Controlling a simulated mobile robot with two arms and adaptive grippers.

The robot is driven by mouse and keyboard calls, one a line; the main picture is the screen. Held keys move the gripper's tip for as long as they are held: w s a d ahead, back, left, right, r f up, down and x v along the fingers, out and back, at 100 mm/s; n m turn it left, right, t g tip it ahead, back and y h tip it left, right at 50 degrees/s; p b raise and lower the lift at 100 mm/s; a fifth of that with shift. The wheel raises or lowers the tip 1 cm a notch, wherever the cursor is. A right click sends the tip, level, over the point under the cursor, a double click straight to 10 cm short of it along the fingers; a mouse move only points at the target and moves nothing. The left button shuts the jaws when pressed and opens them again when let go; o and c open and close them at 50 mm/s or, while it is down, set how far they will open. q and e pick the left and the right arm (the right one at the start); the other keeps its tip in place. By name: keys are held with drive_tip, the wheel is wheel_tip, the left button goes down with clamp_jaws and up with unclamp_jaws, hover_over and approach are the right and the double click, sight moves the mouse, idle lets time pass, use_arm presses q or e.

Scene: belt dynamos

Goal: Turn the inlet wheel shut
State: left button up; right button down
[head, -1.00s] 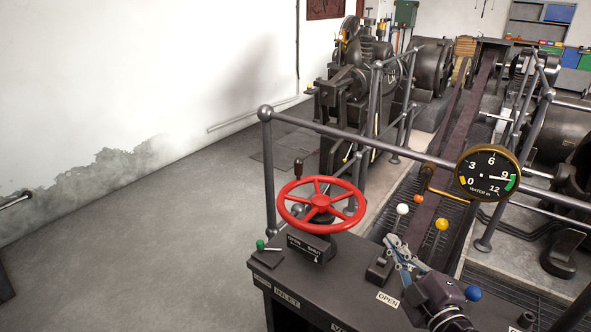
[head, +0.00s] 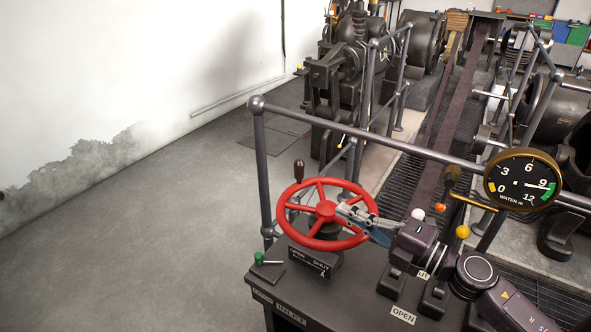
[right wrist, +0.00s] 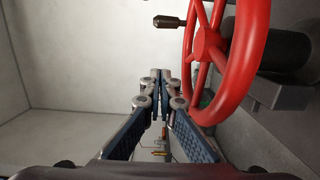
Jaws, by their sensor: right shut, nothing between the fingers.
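The red inlet wheel (head: 326,210) has spokes and a dark upright handle knob (head: 298,172) at its far left rim. It stands on a dark console, above a plate (head: 310,260) marked OPEN and SHUT. My right gripper (head: 343,212) is shut and empty; its fingertips overlap the wheel's right half in the head view. In the right wrist view the gripper (right wrist: 160,76) has its fingertips together, left of the red wheel (right wrist: 208,45) and below the knob (right wrist: 169,21). I cannot tell whether they touch the wheel. My left gripper is not in view.
A green-knobbed lever (head: 258,258) stands left of the wheel. White (head: 418,214) and yellow (head: 462,231) lever knobs stand near my right arm. A railing (head: 350,140) carrying a water gauge (head: 522,180) runs behind. The floor at left is clear.

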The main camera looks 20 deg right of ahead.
sight(296, 174)
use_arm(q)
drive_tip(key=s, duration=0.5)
use_arm(e)
drive_tip(key=p+x, duration=0.4)
drive_tip(key=x, duration=1.4)
drive_tip(key=shift+r+p, duration=0.15)
drive_tip(key=shift+p, duration=0.2)
drive_tip(key=shift+w+f, duration=0.2)
drive_tip(key=shift+w, duration=0.35)
drive_tip(key=d, duration=0.3)
drive_tip(key=shift+w+b, duration=0.15)
drive_tip(key=shift+b, duration=0.15)
drive_tip(key=shift+d, duration=0.3)
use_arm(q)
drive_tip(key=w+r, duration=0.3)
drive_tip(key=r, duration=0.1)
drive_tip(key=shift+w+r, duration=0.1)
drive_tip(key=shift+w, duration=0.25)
use_arm(e)
drive_tip(key=shift+a, duration=0.1)
